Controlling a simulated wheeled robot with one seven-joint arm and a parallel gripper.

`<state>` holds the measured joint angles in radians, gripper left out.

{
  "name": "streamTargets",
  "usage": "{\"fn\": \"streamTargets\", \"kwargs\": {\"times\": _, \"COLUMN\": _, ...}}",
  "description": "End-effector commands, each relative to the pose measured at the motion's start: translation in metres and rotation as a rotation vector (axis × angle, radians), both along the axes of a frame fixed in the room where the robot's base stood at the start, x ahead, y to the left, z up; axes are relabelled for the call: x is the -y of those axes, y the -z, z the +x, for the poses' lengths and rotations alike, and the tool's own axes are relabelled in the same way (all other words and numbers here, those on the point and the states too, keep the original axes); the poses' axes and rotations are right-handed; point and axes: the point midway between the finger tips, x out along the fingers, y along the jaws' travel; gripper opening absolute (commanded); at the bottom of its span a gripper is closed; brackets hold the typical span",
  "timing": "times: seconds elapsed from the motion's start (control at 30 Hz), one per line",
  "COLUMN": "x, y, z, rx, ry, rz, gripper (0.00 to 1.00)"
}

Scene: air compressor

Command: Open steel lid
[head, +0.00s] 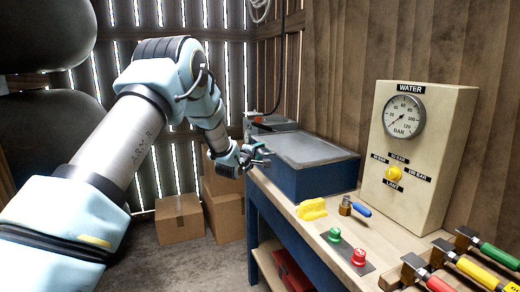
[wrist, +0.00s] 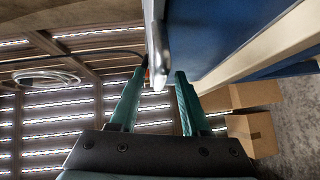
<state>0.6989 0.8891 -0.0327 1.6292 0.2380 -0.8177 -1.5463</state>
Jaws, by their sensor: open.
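The steel lid (head: 305,149) is a flat grey top on a blue box (head: 325,181) at the back of the workbench. It looks level and closed in the head view. My gripper (head: 264,155) is at the left end of the box, close to the lid's edge. In the wrist view my gripper (wrist: 160,72) has its two teal fingers apart, with a narrow grey metal piece (wrist: 159,55) showing in the gap between their tips. This piece looks like the lid's edge or handle. I cannot tell whether either finger touches it.
On the workbench (head: 285,205) are a yellow object (head: 311,209), a brass valve with a blue handle (head: 352,206), green and red buttons, and a gauge panel (head: 428,150). Cardboard boxes (head: 180,219) stand on the floor behind my arm.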

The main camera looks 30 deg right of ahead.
Motion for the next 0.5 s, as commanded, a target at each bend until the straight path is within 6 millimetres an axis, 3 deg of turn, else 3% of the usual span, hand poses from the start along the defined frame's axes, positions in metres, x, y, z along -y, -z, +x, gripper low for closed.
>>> {"fn": "streamTargets", "kwargs": {"times": 0.43, "x": 0.0085, "y": 0.0019, "z": 0.007, "rx": -0.001, "ry": 0.0, "rz": 0.001, "gripper": 0.47}}
{"fn": "streamTargets", "kwargs": {"times": 0.5, "x": 0.0086, "y": 0.0018, "z": 0.007, "rx": -0.001, "ry": 0.0, "rz": 0.001, "gripper": 0.4}}
